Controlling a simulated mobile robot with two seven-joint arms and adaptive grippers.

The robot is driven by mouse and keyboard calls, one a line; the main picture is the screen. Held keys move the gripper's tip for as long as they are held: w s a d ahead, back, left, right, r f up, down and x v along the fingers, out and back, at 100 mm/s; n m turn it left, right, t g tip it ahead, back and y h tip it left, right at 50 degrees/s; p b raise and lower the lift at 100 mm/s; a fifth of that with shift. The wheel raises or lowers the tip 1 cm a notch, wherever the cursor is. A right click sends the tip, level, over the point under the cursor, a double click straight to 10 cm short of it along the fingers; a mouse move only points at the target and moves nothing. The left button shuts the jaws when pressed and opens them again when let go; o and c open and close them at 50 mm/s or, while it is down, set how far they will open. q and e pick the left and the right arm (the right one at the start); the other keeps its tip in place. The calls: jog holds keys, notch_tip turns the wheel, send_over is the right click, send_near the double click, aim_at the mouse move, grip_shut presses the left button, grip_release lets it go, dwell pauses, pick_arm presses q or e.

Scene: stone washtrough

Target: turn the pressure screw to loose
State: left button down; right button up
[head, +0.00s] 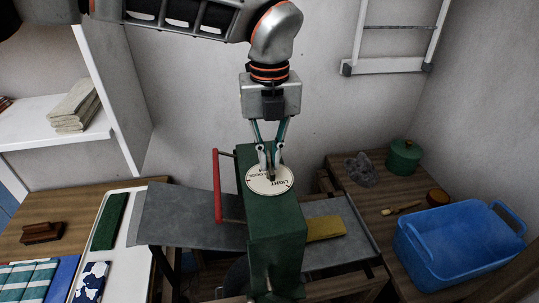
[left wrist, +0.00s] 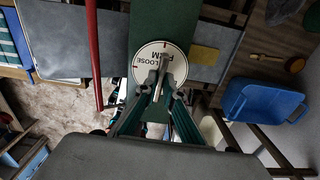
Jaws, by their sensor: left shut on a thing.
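The pressure screw (head: 271,178) stands in the middle of a round white dial on top of the green mangle frame (head: 276,223). The dial (head: 258,186) carries words around it; LIGHT and LOOSE show in the head view. In the left wrist view the dial (left wrist: 147,57) shows LOOSE and a partly covered FIRM. My left gripper (head: 270,164) points down over the dial and is shut on the screw. Its fingers (left wrist: 161,76) hide most of the screw, and I cannot tell which word it points at. My right gripper is not in view.
A red-handled bar (head: 217,186) stands left of the green frame. Grey boards (head: 185,215) extend on both sides, with a yellow cloth (head: 326,227) on the right one. A blue tub (head: 455,245) and a green pot (head: 404,157) stand on the right table.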

pick_arm(q)
jog(key=m, duration=1)
jog(key=shift+m+p, duration=0.3)
jog(key=shift+p, duration=0.1)
jog(key=m, duration=0.5)
jog(key=shift+r+m, duration=0.1)
jog(key=shift+m, duration=0.2)
jog(key=m, duration=1.1)
jog(key=shift+w+m, duration=0.1)
jog(key=shift+m, duration=0.2)
jog(key=m, duration=0.5)
jog(key=shift+m, duration=0.3)
jog(key=m, duration=0.5)
jog(key=shift+m, duration=2.8)
